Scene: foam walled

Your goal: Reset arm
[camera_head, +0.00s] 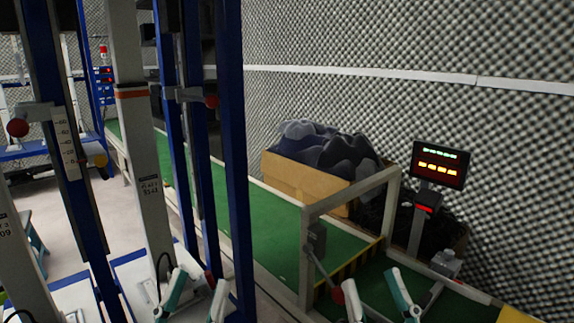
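The task names no object apart from my arms. My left gripper (196,299) shows at the bottom edge, left of centre, with its two white and teal fingers apart and nothing seen between them. My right gripper (378,297) shows at the bottom edge, right of centre, also with its fingers apart and nothing seen held. It is in front of the green conveyor and the grey frame. The rest of both arms is cut off by the bottom edge.
Blue and grey upright posts (232,150) stand close at left. A green conveyor belt (270,215) runs diagonally, crossed by a grey frame (305,255). Behind it are a cardboard box (290,176) with dark foam and a display (439,165). Foam walls (400,35) enclose the back.

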